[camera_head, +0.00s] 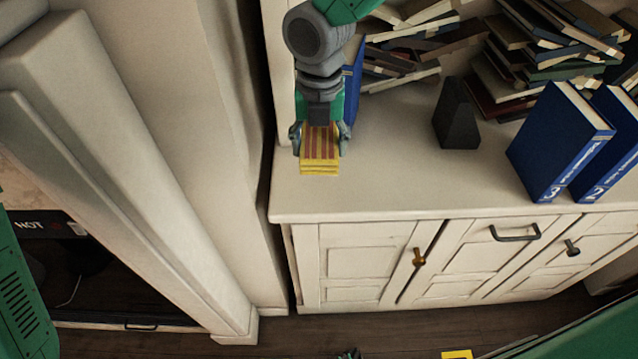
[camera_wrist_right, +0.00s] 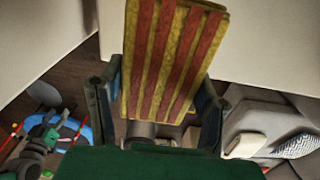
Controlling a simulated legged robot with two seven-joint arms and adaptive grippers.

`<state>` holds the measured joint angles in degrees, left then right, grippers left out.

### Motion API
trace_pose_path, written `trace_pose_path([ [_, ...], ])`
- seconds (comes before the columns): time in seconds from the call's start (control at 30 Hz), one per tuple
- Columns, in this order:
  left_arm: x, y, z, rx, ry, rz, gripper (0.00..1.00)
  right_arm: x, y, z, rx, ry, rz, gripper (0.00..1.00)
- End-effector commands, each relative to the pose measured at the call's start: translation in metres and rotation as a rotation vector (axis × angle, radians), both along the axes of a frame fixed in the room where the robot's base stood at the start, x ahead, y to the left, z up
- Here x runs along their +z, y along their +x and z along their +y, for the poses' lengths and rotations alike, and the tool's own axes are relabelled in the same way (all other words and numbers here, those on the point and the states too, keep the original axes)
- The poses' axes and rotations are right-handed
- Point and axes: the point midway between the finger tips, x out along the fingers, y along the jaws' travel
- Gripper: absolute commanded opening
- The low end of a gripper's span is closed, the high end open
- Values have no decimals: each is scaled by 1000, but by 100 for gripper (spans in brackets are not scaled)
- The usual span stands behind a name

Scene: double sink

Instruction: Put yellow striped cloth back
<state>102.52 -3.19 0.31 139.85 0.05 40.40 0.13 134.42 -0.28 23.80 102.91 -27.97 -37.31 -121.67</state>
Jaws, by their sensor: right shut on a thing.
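The yellow and red striped cloth (camera_head: 319,166) is folded into a flat block. It is at the left end of the white cabinet top (camera_head: 390,187); I cannot tell whether it touches the top. My right gripper (camera_head: 320,139) reaches down from above and is shut on the cloth, with one finger on each side. In the right wrist view the cloth (camera_wrist_right: 175,55) stands out between the two fingers of the gripper (camera_wrist_right: 156,112).
A black wedge-shaped block (camera_head: 457,115) and blue upright books (camera_head: 560,140) stand to the right on the cabinet top. Piles of books (camera_head: 500,65) lie behind. A pale wall edge (camera_head: 215,130) is close on the left. The front middle of the top is clear.

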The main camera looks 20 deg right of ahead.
Motion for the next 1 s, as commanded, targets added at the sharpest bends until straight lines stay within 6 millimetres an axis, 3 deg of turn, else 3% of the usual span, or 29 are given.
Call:
trace_pose_path([
  [0.07,-1,0,0,1,1,0,40,-5,0,4,29,-4,1,34],
  [0.3,-7,0,1,2,1,0,40,-49,0,0,40,-1,3,34],
  [0.57,-10,0,1,1,1,0,40,-72,0,-3,36,5,0,34],
  [0.73,-13,0,0,1,0,0,40,-96,0,0,36,1,1,34],
  [1.0,-13,0,1,1,1,0,40,-99,0,3,37,-1,-1,34],
])
